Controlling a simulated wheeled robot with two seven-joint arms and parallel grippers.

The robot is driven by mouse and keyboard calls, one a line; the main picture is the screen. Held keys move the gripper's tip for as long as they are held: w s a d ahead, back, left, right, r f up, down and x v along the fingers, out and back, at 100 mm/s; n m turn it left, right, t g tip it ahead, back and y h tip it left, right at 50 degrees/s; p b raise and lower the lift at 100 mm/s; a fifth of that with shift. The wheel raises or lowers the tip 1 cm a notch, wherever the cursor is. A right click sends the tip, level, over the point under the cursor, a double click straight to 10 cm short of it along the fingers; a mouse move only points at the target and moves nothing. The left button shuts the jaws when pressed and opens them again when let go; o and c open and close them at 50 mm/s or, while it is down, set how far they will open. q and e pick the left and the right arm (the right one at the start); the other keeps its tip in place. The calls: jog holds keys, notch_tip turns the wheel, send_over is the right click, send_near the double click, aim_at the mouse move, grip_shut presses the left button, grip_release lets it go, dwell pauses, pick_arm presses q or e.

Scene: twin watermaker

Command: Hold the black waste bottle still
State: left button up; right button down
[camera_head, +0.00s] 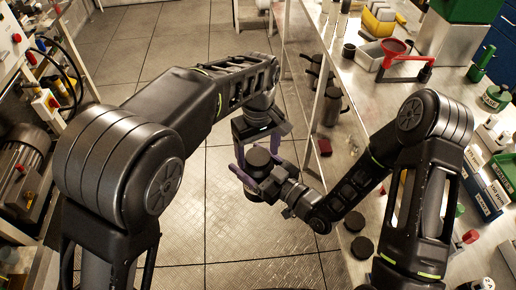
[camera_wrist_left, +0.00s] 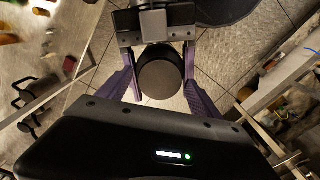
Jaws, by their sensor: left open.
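The black waste bottle (camera_head: 257,157) is upright above the aisle floor, its round black top facing up. In the left wrist view its top (camera_wrist_left: 160,75) sits between purple fingers. My right gripper (camera_head: 254,173) reaches in from the right, its fingers along both sides of the bottle; it appears shut on it. In the left wrist view the right gripper (camera_wrist_left: 162,60) comes from the top edge. My left gripper (camera_head: 259,150) hangs above the bottle, open, with a finger on either side. Its fingers (camera_wrist_left: 160,88) show apart from the top. The bottle's lower part is mostly hidden.
Machinery (camera_head: 25,165) lines the left. The tiled aisle (camera_head: 200,235) is clear.

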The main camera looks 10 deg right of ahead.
pick_arm(q)
jog(key=shift+c, duration=0.3)
jog(key=c, duration=1.4)
jog(key=m, duration=0.5)
jog(key=shift+m, duration=0.4)
jog(key=m, duration=0.5)
jog(key=o, duration=1.5)
jog(key=shift+r, duration=0.1)
jog(key=shift+r, duration=2.15)
